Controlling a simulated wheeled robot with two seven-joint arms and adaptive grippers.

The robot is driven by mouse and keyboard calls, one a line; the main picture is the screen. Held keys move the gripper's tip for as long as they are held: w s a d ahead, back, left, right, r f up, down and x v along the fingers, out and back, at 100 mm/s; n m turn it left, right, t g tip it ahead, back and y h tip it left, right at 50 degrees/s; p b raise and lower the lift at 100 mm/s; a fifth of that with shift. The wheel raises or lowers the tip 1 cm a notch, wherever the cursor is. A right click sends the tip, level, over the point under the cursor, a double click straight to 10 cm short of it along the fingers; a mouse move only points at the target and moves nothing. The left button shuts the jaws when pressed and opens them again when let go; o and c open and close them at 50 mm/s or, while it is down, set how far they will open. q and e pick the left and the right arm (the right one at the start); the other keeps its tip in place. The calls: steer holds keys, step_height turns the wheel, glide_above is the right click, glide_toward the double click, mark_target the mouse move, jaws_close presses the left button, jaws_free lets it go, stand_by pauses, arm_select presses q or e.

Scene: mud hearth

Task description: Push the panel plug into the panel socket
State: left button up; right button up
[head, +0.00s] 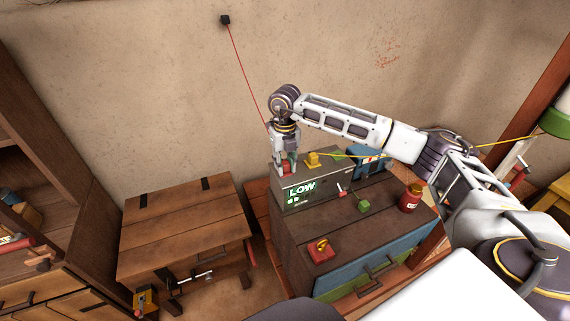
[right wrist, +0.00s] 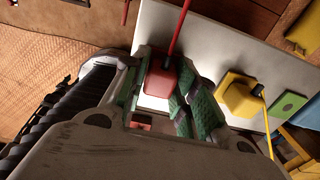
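A grey panel box (head: 310,190) with a lit "LOW" display stands on the dark wooden chest. My right gripper (head: 285,170) points down over the left end of its top. In the right wrist view its green-padded fingers (right wrist: 160,100) are closed on either side of a red plug (right wrist: 161,80). The red plug also shows in the head view (head: 286,167), low at the box top. A red cord runs from it up to the wall. The socket under it is hidden, and I cannot tell how deep the plug sits. My left gripper is not in view.
A yellow plug (head: 313,159) with a yellow cord stands on the box to the right. A red block (head: 320,249), a green block (head: 363,206) and a red jar (head: 410,198) are on the chest (head: 345,232). A low wooden table (head: 185,232) stands left.

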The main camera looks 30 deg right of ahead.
steer(key=o, duration=0.4)
steer(key=shift+r, duration=0.15)
steer(key=shift+r, duration=5.85)
